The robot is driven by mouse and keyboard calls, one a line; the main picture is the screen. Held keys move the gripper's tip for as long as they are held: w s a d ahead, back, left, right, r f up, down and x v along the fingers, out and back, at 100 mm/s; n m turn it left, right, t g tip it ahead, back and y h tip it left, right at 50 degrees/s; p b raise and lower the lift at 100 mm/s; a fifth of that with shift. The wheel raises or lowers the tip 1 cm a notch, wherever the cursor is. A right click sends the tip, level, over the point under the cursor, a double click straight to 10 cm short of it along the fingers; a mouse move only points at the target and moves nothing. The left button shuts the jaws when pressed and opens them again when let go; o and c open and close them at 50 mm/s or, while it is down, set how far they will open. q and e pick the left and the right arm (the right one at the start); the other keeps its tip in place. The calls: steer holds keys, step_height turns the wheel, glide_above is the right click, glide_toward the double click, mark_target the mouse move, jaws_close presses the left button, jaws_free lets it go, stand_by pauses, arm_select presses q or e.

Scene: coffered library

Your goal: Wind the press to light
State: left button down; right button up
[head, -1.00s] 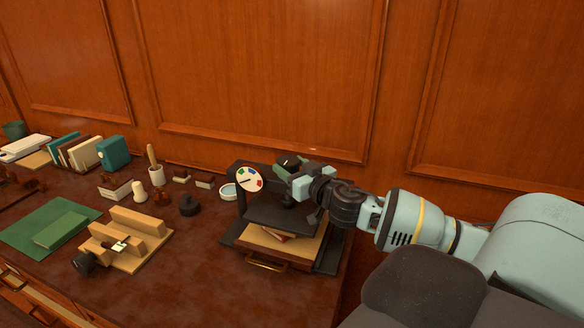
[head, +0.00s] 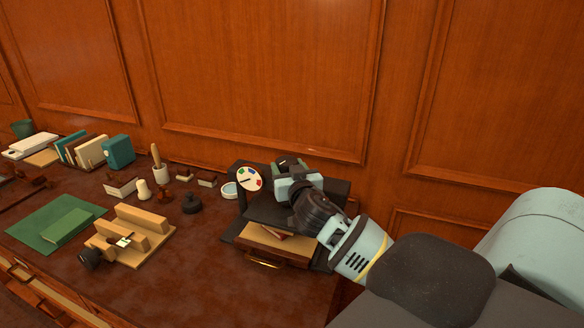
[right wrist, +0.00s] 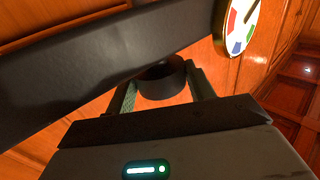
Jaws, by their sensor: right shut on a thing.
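The black press (head: 338,190) stands at the back right of the desk, near the panelled wall. Its round white dial (head: 250,178) has coloured segments and a dark needle; which segment the needle marks is too small to tell. The dial also shows at the upper right of the right wrist view (right wrist: 236,28). The press's flat black plate (head: 275,212) sits above a wooden base with a reddish book (head: 273,233) between them. My right gripper (head: 287,168) is at the press top, shut on a round black knob (right wrist: 162,80), one finger each side. My left gripper is out of view.
A green book (head: 67,227) lies on a green mat (head: 30,225). Bare desk lies in front of the jig and press.

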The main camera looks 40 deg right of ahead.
steer(key=shift+w+a+f+m+g+h, duration=0.1)
steer(key=shift+m+g+h, duration=0.2)
steer(key=shift+m+h, duration=0.15)
steer(key=shift+a+m+g+h, duration=0.1)
steer(key=shift+m+g+h, duration=0.25)
steer(key=shift+h, duration=0.2)
steer(key=shift+w+f+m+g+h+b, duration=0.15)
steer(key=shift+m+g+h+b, duration=0.4)
steer(key=shift+h, duration=0.35)
steer(key=m+g+h+b, duration=0.2)
steer(key=g, duration=0.1)
steer(key=m+g+h+b, duration=0.2)
steer(key=m, duration=0.1)
steer(key=shift+w+a+g+h, duration=0.2)
steer(key=shift+g+h, duration=0.1)
steer(key=shift+g, duration=0.1)
steer(key=shift+m+g+h+b, duration=0.35)
steer(key=shift+g+b, duration=0.1)
steer(key=shift+g, duration=0.15)
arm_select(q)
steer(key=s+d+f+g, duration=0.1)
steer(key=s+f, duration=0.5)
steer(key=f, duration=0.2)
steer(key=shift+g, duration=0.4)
arm_select(e)
steer(key=shift+r+m+g, duration=0.2)
steer(key=shift+m+g, duration=0.1)
steer(key=shift+g, duration=0.1)
